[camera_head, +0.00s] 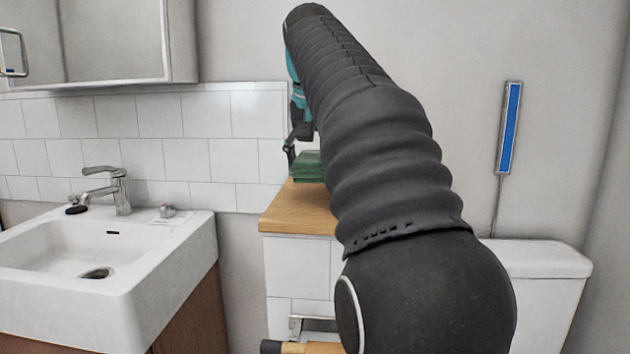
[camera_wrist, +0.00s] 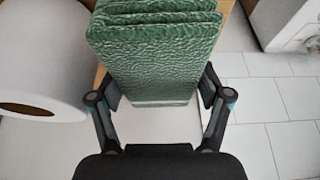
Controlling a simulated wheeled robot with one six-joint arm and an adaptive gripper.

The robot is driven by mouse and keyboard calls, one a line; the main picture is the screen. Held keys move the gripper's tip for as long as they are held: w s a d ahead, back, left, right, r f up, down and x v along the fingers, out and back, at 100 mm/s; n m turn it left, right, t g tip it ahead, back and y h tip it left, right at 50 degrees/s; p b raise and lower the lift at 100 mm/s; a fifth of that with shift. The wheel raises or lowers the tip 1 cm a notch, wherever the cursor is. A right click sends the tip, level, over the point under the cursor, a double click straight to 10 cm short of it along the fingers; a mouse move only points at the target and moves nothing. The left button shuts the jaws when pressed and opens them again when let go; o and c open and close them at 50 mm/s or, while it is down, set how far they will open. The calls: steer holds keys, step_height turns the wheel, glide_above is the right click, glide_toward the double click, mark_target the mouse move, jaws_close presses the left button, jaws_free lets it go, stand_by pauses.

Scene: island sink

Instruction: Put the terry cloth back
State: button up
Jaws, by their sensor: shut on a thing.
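The terry cloth (camera_wrist: 155,60) is a green folded stack with a rough, looped surface. In the wrist view it fills the upper middle, between the two fingers of my gripper (camera_wrist: 162,97). My gripper is shut on it, with one finger at each side. In the head view the cloth (camera_head: 309,167) shows low over the wooden top (camera_head: 296,210), partly hidden behind my arm. I cannot tell whether it rests on the wood or is just above it. My gripper (camera_head: 291,147) shows only in part there.
A large white roll (camera_wrist: 38,62) stands close to the left finger in the wrist view. In the head view a white sink (camera_head: 110,262) with a faucet (camera_head: 118,188) is at left, a white cistern (camera_head: 535,260) at right. A cabinet (camera_head: 115,40) hangs upper left.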

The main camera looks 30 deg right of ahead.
mark_target(315, 198)
steer(key=shift+w+f+b, duration=0.15)
steer(key=shift+f+b, duration=0.2)
steer(key=shift+f, duration=1.55)
steer(key=shift+f+b, duration=0.3)
steer(key=shift+f, duration=0.2)
steer(key=o, duration=1.1)
steer(key=shift+c, duration=0.2)
steer(key=shift+r, duration=0.2)
steer(key=v, duration=0.4)
steer(key=p+v, duration=0.1)
steer(key=v, duration=0.3)
steer(key=w+p+v, duration=0.1)
steer(key=v, duration=0.3)
steer(key=shift+d+r, duration=0.15)
steer(key=shift+d, duration=0.05)
steer(key=shift+v, duration=1.1)
